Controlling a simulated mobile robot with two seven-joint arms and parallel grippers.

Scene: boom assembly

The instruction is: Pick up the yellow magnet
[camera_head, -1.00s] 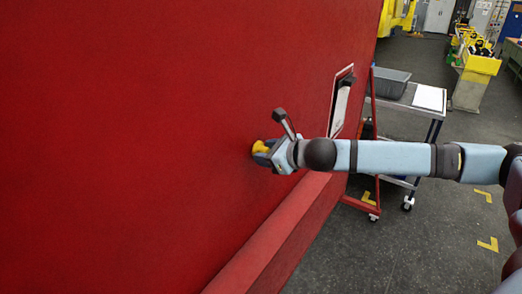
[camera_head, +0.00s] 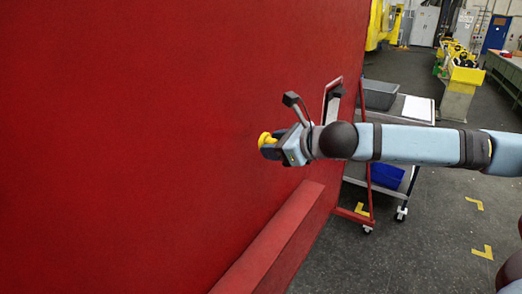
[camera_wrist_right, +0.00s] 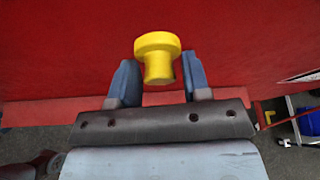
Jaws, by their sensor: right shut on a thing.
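The yellow magnet (camera_head: 266,139) is a round knob with a wide head and a narrower stem. It sits at the tip of my right gripper (camera_head: 272,146), in front of the big red panel (camera_head: 130,150). In the right wrist view the magnet (camera_wrist_right: 157,48) stands between the two blue-grey fingers of the right gripper (camera_wrist_right: 160,76), its wide head beyond them. The right gripper is shut on its stem. I cannot tell for sure whether the magnet touches the panel. My left gripper is not in view.
A red ledge (camera_head: 275,240) runs along the panel's lower part. Right of the panel stands a trolley (camera_head: 385,180) with a grey bin (camera_head: 379,94), a white sheet (camera_head: 417,108) and a blue bin (camera_head: 387,175).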

